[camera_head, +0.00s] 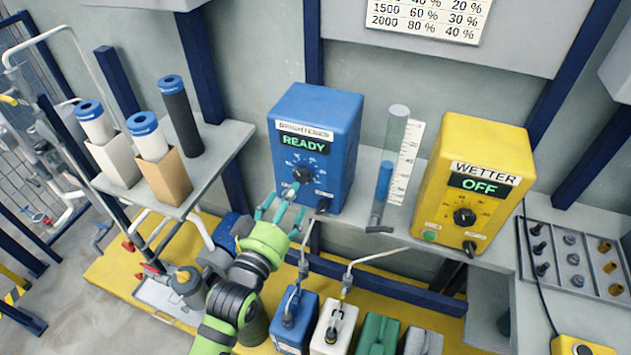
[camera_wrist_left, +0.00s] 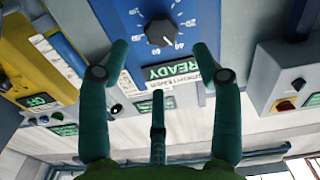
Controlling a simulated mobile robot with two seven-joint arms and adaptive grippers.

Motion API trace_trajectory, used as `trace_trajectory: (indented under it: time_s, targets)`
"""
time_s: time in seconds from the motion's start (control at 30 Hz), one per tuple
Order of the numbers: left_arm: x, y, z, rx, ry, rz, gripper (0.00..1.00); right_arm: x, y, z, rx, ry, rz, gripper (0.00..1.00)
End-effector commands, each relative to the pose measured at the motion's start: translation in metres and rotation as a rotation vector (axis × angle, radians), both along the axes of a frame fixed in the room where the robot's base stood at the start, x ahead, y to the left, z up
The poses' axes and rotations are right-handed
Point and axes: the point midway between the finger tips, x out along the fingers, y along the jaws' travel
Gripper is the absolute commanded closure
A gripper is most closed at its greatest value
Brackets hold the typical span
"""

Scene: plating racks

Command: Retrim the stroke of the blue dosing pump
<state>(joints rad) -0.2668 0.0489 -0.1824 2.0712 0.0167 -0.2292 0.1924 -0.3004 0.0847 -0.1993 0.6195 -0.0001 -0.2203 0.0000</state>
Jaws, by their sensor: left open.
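The blue dosing pump (camera_head: 318,125) stands on the shelf. Its label appears to read BRIGHTENER and its green display reads READY. Its black stroke knob (camera_head: 303,174) is on the front, inside a printed scale; the setting is too small to read surely. My left gripper (camera_head: 284,203) is open and empty, its fingers just below and in front of the knob, hiding the pump's lower left front. In the left wrist view, upside down, the knob (camera_wrist_left: 160,33) lies beyond and between the spread fingertips (camera_wrist_left: 162,56), apart from them. My right gripper is not seen.
A yellow pump (camera_head: 482,160), labelled WETTER and reading OFF, stands to the right. A clear tube (camera_head: 395,130) with blue liquid and a scale stands between the pumps. A percentage chart (camera_head: 430,17) hangs above, partly cut off. Filter cartridges (camera_head: 150,135) stand left; canisters (camera_head: 333,325) below.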

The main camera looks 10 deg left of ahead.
Motion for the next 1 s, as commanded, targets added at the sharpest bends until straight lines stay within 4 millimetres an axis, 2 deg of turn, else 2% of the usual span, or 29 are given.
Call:
trace_trajectory:
  time_s: [0.4,0.57,0.8,0.83,0.87,0.9,0.97,1.0]
  targets:
    - [0.056,-0.011,0.002,0.000,-0.002,-0.001,0.35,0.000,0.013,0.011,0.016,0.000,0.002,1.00]
    - [0.066,-0.013,0.001,0.001,-0.001,-0.001,0.35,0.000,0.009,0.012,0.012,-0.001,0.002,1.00]
    - [0.067,-0.013,0.000,0.001,0.000,-0.001,0.35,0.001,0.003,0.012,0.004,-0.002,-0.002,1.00]
    - [0.067,-0.013,0.000,0.001,0.000,-0.001,0.39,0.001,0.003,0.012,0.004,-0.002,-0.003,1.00]
    - [0.067,-0.013,0.000,0.001,0.000,-0.001,0.51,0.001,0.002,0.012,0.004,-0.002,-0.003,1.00]
    - [0.067,-0.013,0.000,0.001,0.000,-0.001,0.67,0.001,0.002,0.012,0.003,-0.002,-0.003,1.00]
    - [0.067,-0.013,0.000,0.001,-0.001,-0.001,0.90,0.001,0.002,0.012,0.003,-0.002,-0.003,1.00]
    - [0.067,-0.013,0.001,0.001,-0.001,-0.001,0.90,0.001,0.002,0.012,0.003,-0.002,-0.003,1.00]
